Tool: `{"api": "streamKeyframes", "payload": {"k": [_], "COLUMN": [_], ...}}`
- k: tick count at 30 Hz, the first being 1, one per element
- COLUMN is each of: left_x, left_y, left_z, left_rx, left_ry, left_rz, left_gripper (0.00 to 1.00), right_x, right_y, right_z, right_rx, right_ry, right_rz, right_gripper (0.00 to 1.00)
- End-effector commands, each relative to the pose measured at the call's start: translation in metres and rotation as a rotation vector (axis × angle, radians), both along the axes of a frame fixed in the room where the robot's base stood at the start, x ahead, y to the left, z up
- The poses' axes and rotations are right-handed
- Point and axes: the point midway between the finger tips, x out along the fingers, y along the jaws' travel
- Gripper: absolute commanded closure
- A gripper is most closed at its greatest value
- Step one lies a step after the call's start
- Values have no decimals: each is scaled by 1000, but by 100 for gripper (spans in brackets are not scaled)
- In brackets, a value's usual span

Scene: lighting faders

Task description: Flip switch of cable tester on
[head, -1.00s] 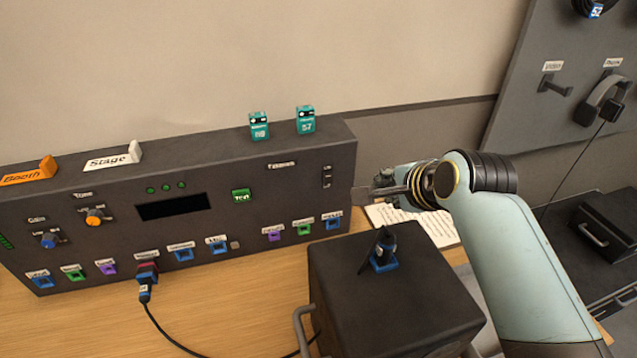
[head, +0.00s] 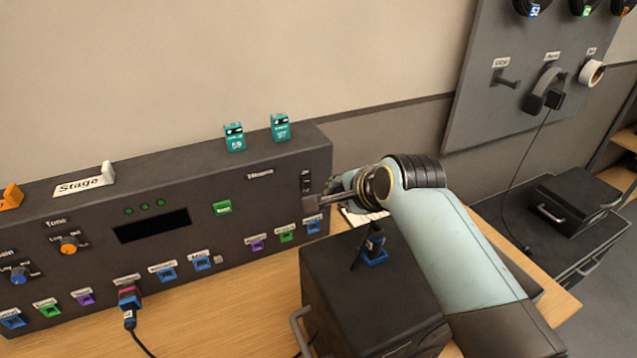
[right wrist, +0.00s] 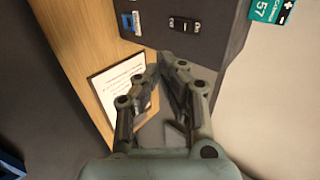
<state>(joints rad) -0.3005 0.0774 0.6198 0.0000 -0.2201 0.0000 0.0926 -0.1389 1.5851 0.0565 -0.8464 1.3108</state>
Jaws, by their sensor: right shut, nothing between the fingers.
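The long black console (head: 190,190) stands against the wall, with a dark display, knobs, a green button and a row of coloured sockets. I cannot read any label naming a cable tester. My right gripper (head: 312,202) is at the console's right end, just below the switches. In the right wrist view, its fingers (right wrist: 165,62) are shut and empty, short of the switch. My left gripper is out of view.
A black case (head: 372,285) with a blue-based plug (head: 374,245) on top stands in front of the console's right end. Two teal blocks (head: 257,133) stand on the console. A paper sheet (right wrist: 120,85) lies on the wooden table. A pegboard (head: 500,110) hangs at the right.

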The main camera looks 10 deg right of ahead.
Motion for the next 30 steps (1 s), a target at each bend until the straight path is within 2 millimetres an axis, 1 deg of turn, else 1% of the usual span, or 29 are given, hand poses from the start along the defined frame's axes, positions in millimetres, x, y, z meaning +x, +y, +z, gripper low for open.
{"api": "streamKeyframes", "payload": {"k": [1, 3, 6, 7, 9, 12, 15, 19, 24, 30], "left_x": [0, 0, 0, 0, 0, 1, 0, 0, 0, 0], "left_y": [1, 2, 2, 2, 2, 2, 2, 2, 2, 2], "left_z": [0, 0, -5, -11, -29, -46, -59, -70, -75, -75], "left_rx": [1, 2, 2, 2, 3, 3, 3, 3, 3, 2], "left_ry": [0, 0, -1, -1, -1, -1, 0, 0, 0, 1], "left_rz": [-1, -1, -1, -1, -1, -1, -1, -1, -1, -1], "left_gripper": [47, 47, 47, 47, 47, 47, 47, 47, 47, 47], "right_x": [9, 19, 36, 40, 47, 56, 71, 84, 92, 93], "right_y": [1, 3, 7, 7, 9, 11, 14, 16, 18, 18], "right_z": [-7, -17, -33, -38, -47, -56, -52, -48, -45, -43], "right_rx": [-1, -1, 0, 0, 1, 0, 0, 1, 0, 0], "right_ry": [1, 3, 1, 0, -3, -2, -4, -2, -1, 0], "right_rz": [1, 1, 0, 0, -1, 0, 1, -1, 0, 0], "right_gripper": [100, 100, 100, 100, 100, 100, 100, 100, 100, 100]}}
